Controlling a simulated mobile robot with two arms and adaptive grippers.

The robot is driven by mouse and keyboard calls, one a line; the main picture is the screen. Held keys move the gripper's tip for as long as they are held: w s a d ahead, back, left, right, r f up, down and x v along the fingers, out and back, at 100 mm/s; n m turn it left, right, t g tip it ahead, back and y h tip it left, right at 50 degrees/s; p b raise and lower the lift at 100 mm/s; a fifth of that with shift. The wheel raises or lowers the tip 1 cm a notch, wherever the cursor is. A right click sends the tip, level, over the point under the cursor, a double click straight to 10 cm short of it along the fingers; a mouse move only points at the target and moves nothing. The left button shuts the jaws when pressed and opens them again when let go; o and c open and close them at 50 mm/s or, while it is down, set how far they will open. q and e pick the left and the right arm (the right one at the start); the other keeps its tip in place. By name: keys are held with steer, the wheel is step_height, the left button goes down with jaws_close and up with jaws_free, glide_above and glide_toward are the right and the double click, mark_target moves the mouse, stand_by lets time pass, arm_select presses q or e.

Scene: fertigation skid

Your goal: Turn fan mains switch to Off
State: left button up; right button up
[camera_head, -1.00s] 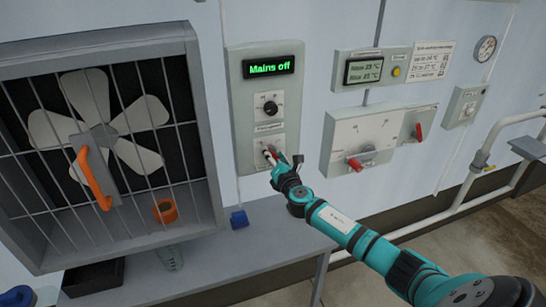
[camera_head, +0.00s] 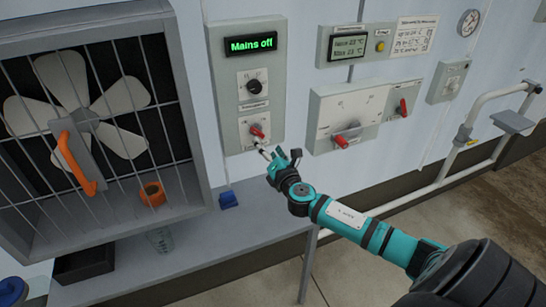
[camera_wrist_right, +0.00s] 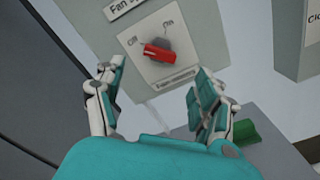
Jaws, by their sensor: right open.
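The fan mains switch is a red handle (camera_head: 257,132) on a white plate low on the grey control box (camera_head: 230,105). In the right wrist view the red handle (camera_wrist_right: 160,54) lies roughly sideways, its end pointing left, just below the "Off" mark; "On" is at the upper right. My right gripper (camera_head: 273,155) is open and empty, just below and right of the handle. In the wrist view its fingers (camera_wrist_right: 155,88) are spread wide, apart from the handle. My left gripper is not seen.
A black knob (camera_head: 254,88) sits above the switch. Left is a caged fan (camera_head: 85,115) with an orange handle (camera_head: 75,163). Right is a panel with red levers (camera_head: 340,141). A blue object (camera_head: 228,200) lies on the grey bench (camera_head: 215,236) below.

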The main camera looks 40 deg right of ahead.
steer(key=shift+v, duration=2.25)
